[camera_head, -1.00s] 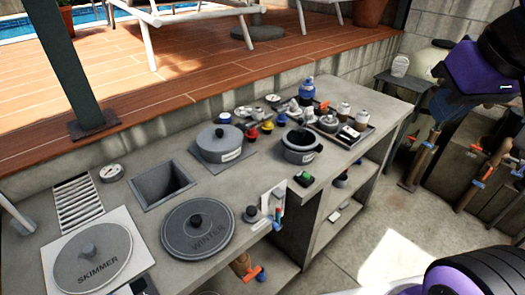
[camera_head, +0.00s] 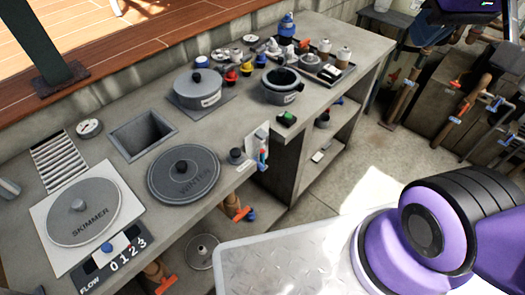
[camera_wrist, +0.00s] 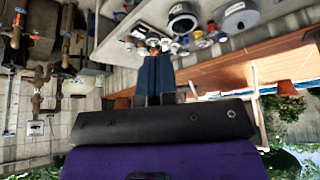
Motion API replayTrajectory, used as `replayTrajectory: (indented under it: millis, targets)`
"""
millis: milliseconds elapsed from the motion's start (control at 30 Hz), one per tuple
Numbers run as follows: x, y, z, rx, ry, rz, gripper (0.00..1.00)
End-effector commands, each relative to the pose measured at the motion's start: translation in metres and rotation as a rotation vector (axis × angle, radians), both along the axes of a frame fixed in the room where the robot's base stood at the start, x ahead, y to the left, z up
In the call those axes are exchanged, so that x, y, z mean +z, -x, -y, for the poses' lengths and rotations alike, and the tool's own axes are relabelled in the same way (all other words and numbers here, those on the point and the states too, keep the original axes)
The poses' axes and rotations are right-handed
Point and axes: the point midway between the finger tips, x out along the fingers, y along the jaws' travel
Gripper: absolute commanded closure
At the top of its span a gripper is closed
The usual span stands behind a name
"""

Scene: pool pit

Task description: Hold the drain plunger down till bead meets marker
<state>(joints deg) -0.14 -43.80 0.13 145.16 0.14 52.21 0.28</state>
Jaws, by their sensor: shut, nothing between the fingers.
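A small dark round knob (camera_head: 236,156), which looks like the drain plunger, stands on the front part of the grey counter. Beside it is a white upright plate (camera_head: 257,138) with a slim tube (camera_head: 263,158) showing red, green and blue bits. Bead and marker are too small to tell apart. My gripper (camera_wrist: 154,58) is shut and empty in the wrist view, seen against the counter and its objects. It is not visible in the head view. Nothing of mine touches the knob in the head view.
The counter holds a WINTER lid (camera_head: 183,172), a SKIMMER lid (camera_head: 80,214), a FLOW panel (camera_head: 110,256), a square opening (camera_head: 143,134), a lidded pot (camera_head: 198,88) and an open pot (camera_head: 282,86). A black tray (camera_head: 327,71) stands at the back. Pipes and valves (camera_head: 470,105) stand right.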

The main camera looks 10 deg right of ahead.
Motion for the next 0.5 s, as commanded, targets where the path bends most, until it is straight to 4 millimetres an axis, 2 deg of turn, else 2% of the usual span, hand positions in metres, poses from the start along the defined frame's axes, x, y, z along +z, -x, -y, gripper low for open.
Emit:
replayTrajectory:
  millis: [267,367,500]
  targets:
    - [0.0,-0.002,-0.001,0.012,0.006,-0.004,1.0]
    - [-0.001,-0.009,-0.004,0.052,0.025,-0.015,1.0]
    - [-0.006,-0.028,-0.014,0.174,0.081,-0.048,1.0]
